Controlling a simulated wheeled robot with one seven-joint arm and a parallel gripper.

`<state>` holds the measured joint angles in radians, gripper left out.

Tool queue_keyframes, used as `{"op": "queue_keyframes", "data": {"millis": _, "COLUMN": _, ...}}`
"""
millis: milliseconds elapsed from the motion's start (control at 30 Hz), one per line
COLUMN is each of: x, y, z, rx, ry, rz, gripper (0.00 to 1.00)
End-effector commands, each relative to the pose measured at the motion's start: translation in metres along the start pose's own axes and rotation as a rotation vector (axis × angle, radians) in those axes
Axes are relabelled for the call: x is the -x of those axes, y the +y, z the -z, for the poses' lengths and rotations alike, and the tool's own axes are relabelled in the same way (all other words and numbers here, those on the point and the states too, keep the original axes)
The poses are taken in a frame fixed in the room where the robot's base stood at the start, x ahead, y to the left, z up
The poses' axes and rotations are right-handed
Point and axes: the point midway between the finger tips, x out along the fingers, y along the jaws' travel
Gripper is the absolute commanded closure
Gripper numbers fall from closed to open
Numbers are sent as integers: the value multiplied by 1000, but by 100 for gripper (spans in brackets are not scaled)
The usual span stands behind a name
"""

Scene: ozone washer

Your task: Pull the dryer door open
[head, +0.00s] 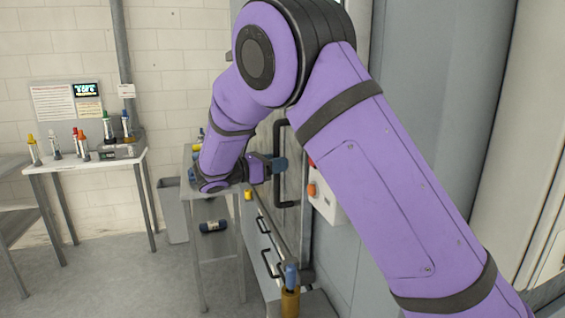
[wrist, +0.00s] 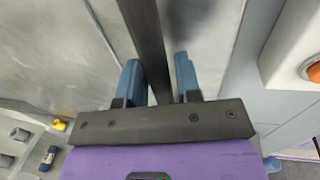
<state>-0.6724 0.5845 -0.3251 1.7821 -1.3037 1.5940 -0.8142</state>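The dryer door (head: 297,150) is a grey metal panel to the right of centre in the head view, mostly hidden behind my arm. Its long black bar handle (head: 280,195) stands upright on it. The door looks shut, though its edges are largely hidden. My gripper (head: 279,165) is at the middle of the handle. In the wrist view the handle (wrist: 145,30) passes between the two blue fingers of my gripper (wrist: 159,80). The fingers stand apart on either side of the bar, with a gap visible at the right finger.
A white control box (head: 327,195) with an orange button is just right of the handle. Lower drawers with black handles (head: 270,262) and a post with a blue top (head: 291,275) stand below. A table with bottles (head: 80,163) is at the left. Grey floor (head: 110,275) is clear in front.

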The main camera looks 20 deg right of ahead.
Motion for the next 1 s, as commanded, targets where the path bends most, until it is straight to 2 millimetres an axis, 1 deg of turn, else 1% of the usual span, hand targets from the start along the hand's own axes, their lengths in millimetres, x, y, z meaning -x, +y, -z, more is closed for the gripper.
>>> {"op": "queue_keyframes", "data": {"millis": 33, "x": -6, "y": 0, "z": 0, "rx": 0, "ry": 0, "rz": 2, "gripper": 68}}
{"op": "queue_keyframes", "data": {"millis": 100, "x": -12, "y": 0, "z": 0, "rx": -1, "ry": -1, "rz": 2, "gripper": 68}}
{"op": "queue_keyframes", "data": {"millis": 200, "x": -17, "y": 0, "z": 0, "rx": -1, "ry": -1, "rz": 0, "gripper": 68}}
{"op": "queue_keyframes", "data": {"millis": 500, "x": -19, "y": 0, "z": 0, "rx": 0, "ry": 0, "rz": 0, "gripper": 68}}
{"op": "queue_keyframes", "data": {"millis": 533, "x": -19, "y": 0, "z": 0, "rx": 0, "ry": 0, "rz": 0, "gripper": 73}}
{"op": "queue_keyframes", "data": {"millis": 633, "x": -18, "y": 0, "z": 0, "rx": 0, "ry": 0, "rz": 0, "gripper": 96}}
{"op": "queue_keyframes", "data": {"millis": 667, "x": -18, "y": 0, "z": 0, "rx": 0, "ry": 0, "rz": 0, "gripper": 100}}
{"op": "queue_keyframes", "data": {"millis": 867, "x": -19, "y": 1, "z": 0, "rx": 0, "ry": -1, "rz": 0, "gripper": 100}}
{"op": "queue_keyframes", "data": {"millis": 1000, "x": -22, "y": 10, "z": 0, "rx": 1, "ry": -1, "rz": 0, "gripper": 100}}
